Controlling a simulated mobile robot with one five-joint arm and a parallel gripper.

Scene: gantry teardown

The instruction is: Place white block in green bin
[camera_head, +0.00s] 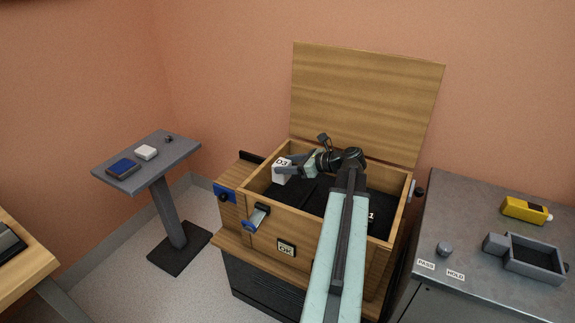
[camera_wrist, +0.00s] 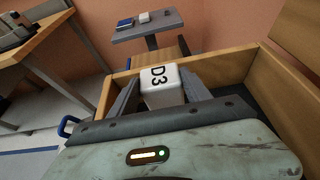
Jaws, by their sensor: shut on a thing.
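A white block (camera_head: 281,169) marked "D3" is inside the open wooden box, near its left wall in the head view. My gripper (camera_head: 286,172) reaches down into the box and is shut on this block. In the wrist view, the white block (camera_wrist: 163,88) sits between the two dark fingers, its "D3" label facing the camera. Whether the block touches the box floor cannot be told. No green bin shows in either view.
The wooden box (camera_head: 262,209) has its lid (camera_head: 366,100) raised at the back. A small grey table (camera_head: 178,148) at left holds a blue item and a white item. A grey bench (camera_head: 470,270) at right holds a yellow device (camera_head: 526,210) and a dark tray (camera_head: 537,258).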

